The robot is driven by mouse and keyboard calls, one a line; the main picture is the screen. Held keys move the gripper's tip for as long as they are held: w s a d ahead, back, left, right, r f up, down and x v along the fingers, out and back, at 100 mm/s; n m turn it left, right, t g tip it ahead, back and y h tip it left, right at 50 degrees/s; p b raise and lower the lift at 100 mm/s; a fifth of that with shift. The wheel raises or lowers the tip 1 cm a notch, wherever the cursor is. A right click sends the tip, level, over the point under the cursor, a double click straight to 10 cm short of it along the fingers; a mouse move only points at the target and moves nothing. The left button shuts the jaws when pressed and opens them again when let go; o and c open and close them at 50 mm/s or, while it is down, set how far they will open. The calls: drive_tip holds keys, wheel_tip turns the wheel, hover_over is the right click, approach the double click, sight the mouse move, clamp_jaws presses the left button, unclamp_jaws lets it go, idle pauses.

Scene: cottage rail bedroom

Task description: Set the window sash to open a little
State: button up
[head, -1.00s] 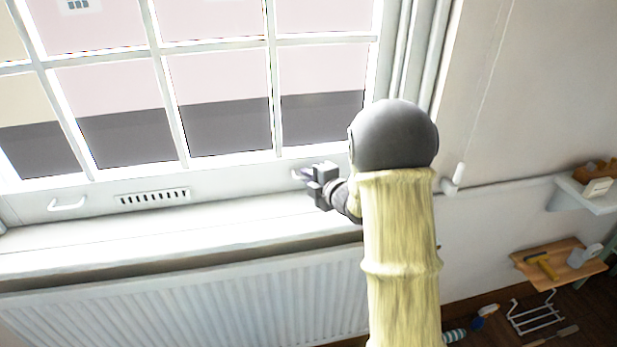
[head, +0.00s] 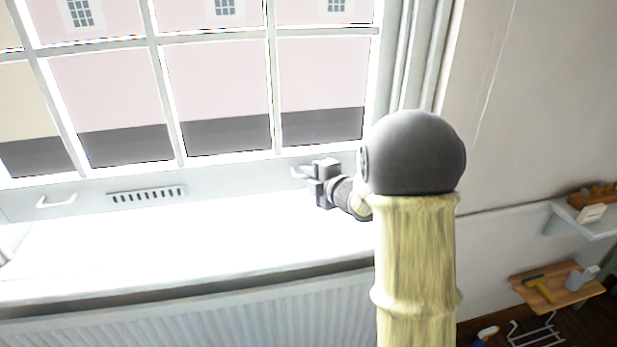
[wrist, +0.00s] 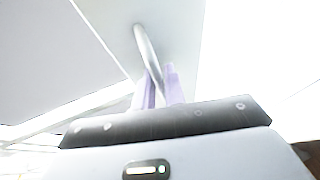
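The white window sash (head: 90,196) has glazing bars and a bottom rail with a slotted vent and two handles. My gripper (head: 306,172) is at the right handle (head: 297,173) in the head view. In the wrist view, the curved metal handle (wrist: 146,48) runs down between the two pale purple fingers of my gripper (wrist: 158,88), which are close together around it. The left handle (head: 56,200) is free. A bright strip lies below the rail above the sill (head: 150,250); glare hides the exact gap.
A white radiator (head: 200,316) stands below the sill. To the right are a bare wall, a white shelf (head: 570,222) and a wooden shelf (head: 560,286) with a hammer. A wire rack (head: 535,335) is near the floor.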

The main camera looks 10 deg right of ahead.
drive_tip(key=shift+o, duration=1.4)
drive_tip(key=shift+s, duration=0.1)
drive_tip(key=b+v, duration=0.1)
drive_tip(key=v, duration=1.6)
drive_tip(key=shift+d, duration=0.1)
